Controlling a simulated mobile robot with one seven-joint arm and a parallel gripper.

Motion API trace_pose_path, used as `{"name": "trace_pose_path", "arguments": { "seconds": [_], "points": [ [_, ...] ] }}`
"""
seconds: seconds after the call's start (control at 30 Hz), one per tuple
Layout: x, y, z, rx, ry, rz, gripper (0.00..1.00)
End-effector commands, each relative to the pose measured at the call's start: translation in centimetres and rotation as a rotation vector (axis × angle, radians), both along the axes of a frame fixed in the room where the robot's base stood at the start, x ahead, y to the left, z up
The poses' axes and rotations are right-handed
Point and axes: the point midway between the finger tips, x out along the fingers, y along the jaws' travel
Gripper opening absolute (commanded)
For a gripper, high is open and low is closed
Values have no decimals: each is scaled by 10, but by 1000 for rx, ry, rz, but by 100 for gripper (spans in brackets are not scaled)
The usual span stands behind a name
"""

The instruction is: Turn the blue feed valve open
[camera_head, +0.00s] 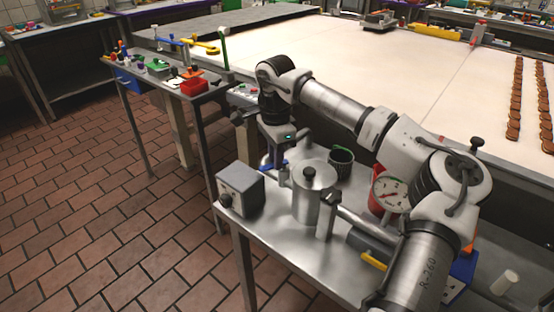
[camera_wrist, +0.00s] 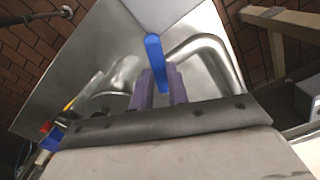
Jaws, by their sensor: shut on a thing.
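The blue feed valve handle (camera_wrist: 153,47) is a flat blue lever in the wrist view, standing up beside a bent steel pipe (camera_wrist: 205,48). My gripper (camera_wrist: 160,78) has its two purple fingers closed on either side of the lever's near end. In the head view my gripper (camera_head: 281,168) points down behind the steel pot, and a little of the blue handle (camera_head: 265,167) shows next to it. The fingertips and most of the valve are hidden there.
A lidded steel pot (camera_head: 308,205), a grey control box (camera_head: 240,188), a dark cup (camera_head: 340,165) and a dial gauge (camera_head: 390,192) crowd the steel bench close to my arm. A wide pale conveyor (camera_head: 330,50) lies behind. Open tiled floor (camera_head: 120,210) is at left.

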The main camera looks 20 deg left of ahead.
Motion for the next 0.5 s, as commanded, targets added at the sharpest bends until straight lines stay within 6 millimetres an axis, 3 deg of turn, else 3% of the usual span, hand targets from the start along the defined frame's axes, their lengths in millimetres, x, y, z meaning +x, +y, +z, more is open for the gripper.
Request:
{"name": "trace_pose_path", "arguments": {
  "seconds": [0.5],
  "points": [
    [11,6,0,0,-4,-493,0]
  ]
}}
